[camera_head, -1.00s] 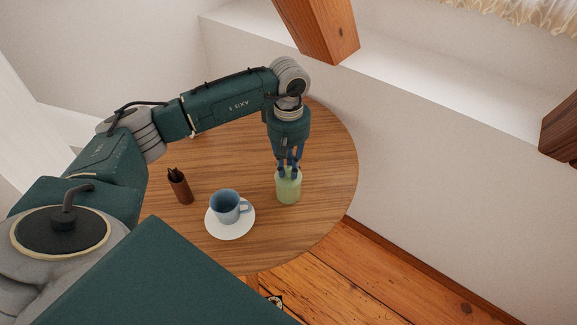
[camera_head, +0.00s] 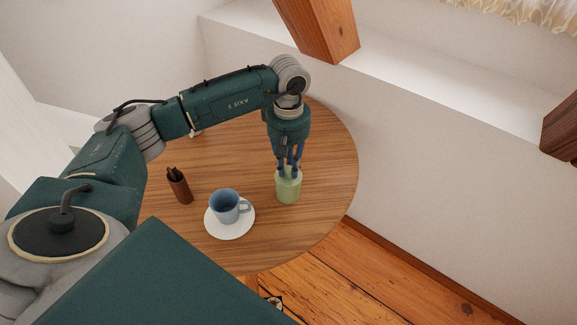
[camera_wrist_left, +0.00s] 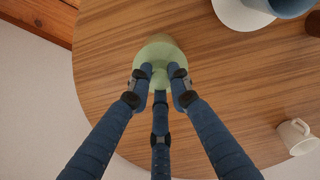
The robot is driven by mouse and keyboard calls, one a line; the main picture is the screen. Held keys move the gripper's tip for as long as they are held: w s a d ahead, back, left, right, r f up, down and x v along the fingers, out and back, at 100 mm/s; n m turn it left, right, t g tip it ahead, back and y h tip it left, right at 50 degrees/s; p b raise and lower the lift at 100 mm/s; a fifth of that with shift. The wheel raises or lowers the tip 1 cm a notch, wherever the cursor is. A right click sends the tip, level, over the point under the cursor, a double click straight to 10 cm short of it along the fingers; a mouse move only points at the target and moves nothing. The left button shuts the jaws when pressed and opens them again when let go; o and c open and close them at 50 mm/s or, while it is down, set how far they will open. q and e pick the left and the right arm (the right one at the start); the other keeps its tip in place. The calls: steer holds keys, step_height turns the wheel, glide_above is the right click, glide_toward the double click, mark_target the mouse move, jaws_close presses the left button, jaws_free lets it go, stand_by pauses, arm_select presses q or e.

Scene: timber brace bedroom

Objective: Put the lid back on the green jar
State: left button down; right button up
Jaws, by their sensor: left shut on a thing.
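The green jar (camera_head: 289,190) stands upright on the round wooden table, right of the blue cup. My left gripper (camera_head: 288,170) points down from above, its blue fingers at the top of the jar. In the left wrist view the fingers (camera_wrist_left: 160,80) are closed around a pale green knob, which looks like the lid's (camera_wrist_left: 159,70). The lid is at the jar's mouth; I cannot tell whether it is fully seated, as the fingers cover part of it. My right gripper is not in view.
A blue cup (camera_head: 225,204) stands on a white saucer (camera_head: 229,230) close left of the jar. A brown holder (camera_head: 180,190) with dark items is further left. A white mug (camera_wrist_left: 297,137) shows in the left wrist view. The wooden table (camera_head: 325,190) is bare right of the jar.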

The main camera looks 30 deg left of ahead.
arm_select(q)
steer(key=shift+f+b, duration=0.25)
steer(key=shift+b, duration=0.2)
stand_by(1.1)
stand_by(0.4)
steer(key=c, duration=1)
jaws_free()
steer(key=shift+c, duration=0.2)
steer(key=shift+r, duration=0.1)
steer(key=shift+r+p, duration=2)
steer(key=shift+r, duration=1.5)
jaws_close()
